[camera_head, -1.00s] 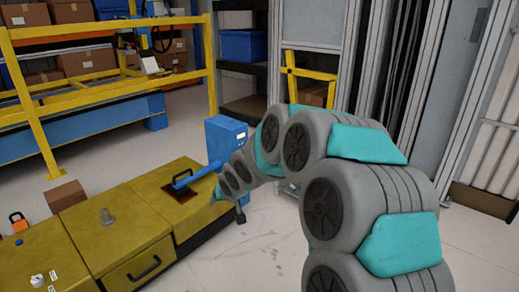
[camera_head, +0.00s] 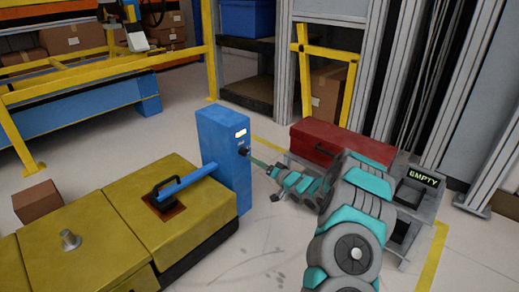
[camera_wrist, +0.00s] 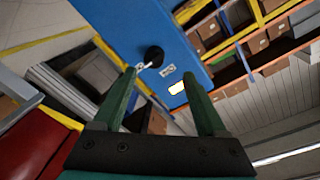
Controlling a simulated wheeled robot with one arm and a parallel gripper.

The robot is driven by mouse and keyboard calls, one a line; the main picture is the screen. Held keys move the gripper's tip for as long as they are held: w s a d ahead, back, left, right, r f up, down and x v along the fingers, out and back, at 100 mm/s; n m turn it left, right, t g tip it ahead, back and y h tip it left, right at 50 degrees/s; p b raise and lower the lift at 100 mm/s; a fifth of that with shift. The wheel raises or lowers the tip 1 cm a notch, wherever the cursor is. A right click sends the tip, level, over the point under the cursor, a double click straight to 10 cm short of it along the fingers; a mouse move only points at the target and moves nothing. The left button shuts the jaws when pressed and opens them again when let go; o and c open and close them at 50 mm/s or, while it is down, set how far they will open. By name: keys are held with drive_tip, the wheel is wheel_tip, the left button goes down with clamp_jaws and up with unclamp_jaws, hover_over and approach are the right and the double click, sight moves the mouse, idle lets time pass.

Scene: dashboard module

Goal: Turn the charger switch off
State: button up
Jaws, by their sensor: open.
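The blue charger box (camera_head: 222,140) stands upright on the floor at the end of the yellow module. Its switch, a dark knob (camera_head: 244,151), sticks out of the right face, below a small lit panel. In the wrist view the switch is a black round knob (camera_wrist: 153,56) on a short metal stem, beside a small label on the blue face (camera_wrist: 125,22). My gripper (camera_head: 256,163) points at this face, with its fingertips close to the switch. In the wrist view the green fingers of my gripper (camera_wrist: 160,73) are spread; the knob appears nearer the left fingertip. Contact cannot be told.
A blue arm (camera_head: 187,184) joins the charger to the yellow module (camera_head: 125,230). Right of the charger, behind my arm, sit a red box (camera_head: 340,143) and a grey stand with an "EMPTY" sign (camera_head: 423,178). A brown carton (camera_head: 37,201) lies at left.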

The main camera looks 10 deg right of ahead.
sight(245, 154)
drive_tip(key=x, duration=0.7)
drive_tip(key=shift+w+d+f+b, duration=0.2)
drive_tip(key=shift+d+f+b, duration=0.2)
drive_tip(key=shift+w+a+r, duration=0.1)
drive_tip(key=shift+w+a, duration=0.1)
drive_tip(key=shift+w, duration=0.2)
clamp_jaws()
